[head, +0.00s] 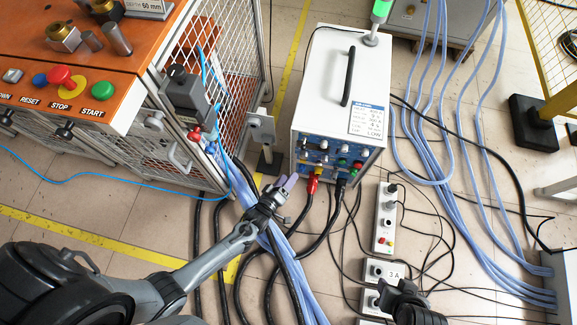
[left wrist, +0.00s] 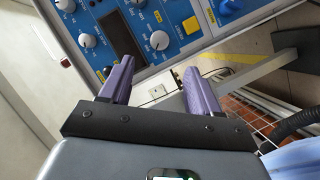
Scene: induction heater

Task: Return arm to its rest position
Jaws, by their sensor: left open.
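My left gripper (head: 287,183) is in front of and below the white heater unit (head: 322,72), over the cables near the unit's lower left. In the left wrist view its two purple fingers (left wrist: 159,65) stand apart with nothing between them. The unit's blue front panel (left wrist: 145,30), with knobs, lies beyond the fingertips there. I see no contact between the gripper and the panel. A dark part of my right arm (head: 408,302) shows at the bottom edge of the head view. Its fingers cannot be made out.
An orange-topped control bench (head: 120,60) with push buttons and a mesh cage stands at the left. Red and black plugs with thick cables leave the unit's front. A power strip (head: 385,218) stands to the right. Blue hoses (head: 450,170) run along the right side.

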